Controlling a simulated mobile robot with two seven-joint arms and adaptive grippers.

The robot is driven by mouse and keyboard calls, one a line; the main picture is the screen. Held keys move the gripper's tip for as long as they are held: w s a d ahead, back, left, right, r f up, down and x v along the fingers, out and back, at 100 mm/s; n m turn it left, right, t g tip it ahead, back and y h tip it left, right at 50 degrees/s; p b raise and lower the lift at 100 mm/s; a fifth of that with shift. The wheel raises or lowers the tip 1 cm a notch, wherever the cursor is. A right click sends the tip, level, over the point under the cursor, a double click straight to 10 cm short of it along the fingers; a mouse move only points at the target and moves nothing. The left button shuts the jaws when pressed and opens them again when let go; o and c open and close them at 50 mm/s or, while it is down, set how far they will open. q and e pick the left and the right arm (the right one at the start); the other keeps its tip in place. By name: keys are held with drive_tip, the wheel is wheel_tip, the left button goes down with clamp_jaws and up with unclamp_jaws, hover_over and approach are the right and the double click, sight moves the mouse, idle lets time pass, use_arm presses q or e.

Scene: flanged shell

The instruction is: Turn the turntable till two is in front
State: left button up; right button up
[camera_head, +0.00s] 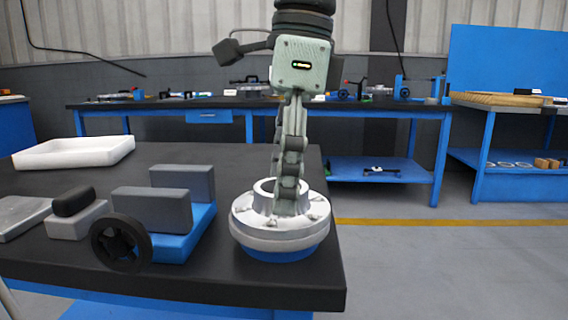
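The flanged shell, a silver round part (257,238) with a raised central hub and several bolts around its flange, sits on a blue round base, the turntable (285,254), at the right front of the table. One gripper, which I take to be my right (287,208), comes down from above with its fingers at the shell's hub. The fingers are seen nearly edge-on and overlap, so I cannot tell their opening or whether they touch the hub. No number two is readable on the turntable or shell. My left gripper is not in view.
The dark table (230,290) ends just right of the turntable. Left of it stand a blue vise-like fixture (178,246) with grey jaws and a black handwheel (121,243), a grey block (78,220) with a black piece on top, and a white tray (75,152).

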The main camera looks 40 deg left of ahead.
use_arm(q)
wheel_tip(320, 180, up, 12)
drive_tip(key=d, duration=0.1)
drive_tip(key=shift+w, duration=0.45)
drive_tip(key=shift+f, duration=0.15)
